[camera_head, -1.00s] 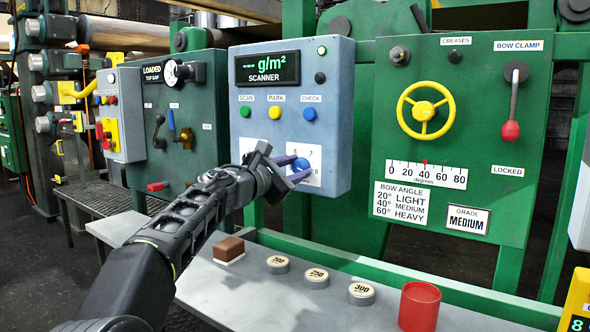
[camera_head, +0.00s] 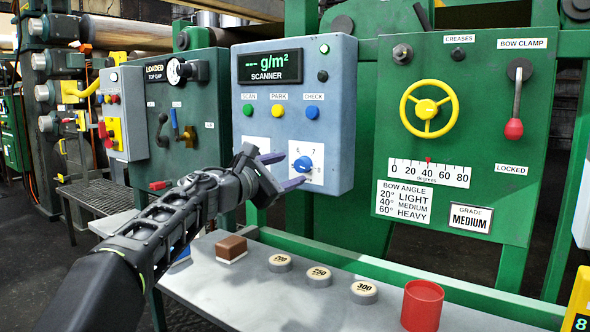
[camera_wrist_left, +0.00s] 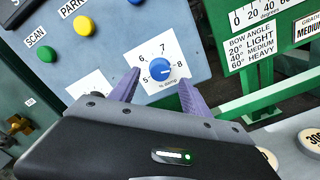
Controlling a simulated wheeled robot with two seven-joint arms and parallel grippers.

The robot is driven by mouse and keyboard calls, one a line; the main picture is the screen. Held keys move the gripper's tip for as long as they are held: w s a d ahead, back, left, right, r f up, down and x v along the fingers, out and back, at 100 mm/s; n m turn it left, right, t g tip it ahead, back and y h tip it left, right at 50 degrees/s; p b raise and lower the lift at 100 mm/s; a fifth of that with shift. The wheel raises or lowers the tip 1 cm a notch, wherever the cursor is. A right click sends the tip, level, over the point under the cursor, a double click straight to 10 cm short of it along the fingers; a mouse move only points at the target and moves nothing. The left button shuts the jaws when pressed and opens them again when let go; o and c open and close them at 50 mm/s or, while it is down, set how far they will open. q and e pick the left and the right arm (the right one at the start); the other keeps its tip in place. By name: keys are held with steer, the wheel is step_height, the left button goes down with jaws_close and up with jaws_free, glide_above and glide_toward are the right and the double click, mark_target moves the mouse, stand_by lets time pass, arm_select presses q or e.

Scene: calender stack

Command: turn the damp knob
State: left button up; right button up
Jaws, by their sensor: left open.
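The damp knob (camera_head: 303,164) is a blue dial on a white scale card on the blue-grey scanner panel. The wrist view shows this knob (camera_wrist_left: 163,68) with numbers 5, 6 and 7 around it and a "% damp" label below; its white pointer mark faces right. My left gripper (camera_head: 289,170) is open, with purple fingers in front of the panel. In the wrist view the fingertips of the left gripper (camera_wrist_left: 160,78) lie on either side of the knob, with gaps. I cannot tell how far they are from the panel face. My right gripper is out of view.
The scanner panel has green, yellow and blue buttons (camera_head: 312,112) above the card. A green panel with a yellow handwheel (camera_head: 429,109) stands to the right. Below, a grey shelf (camera_head: 240,290) carries a brown-topped block, several round weights and a red cup (camera_head: 422,306).

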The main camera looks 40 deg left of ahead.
arm_select(q)
steer(key=shift+s, duration=1.65)
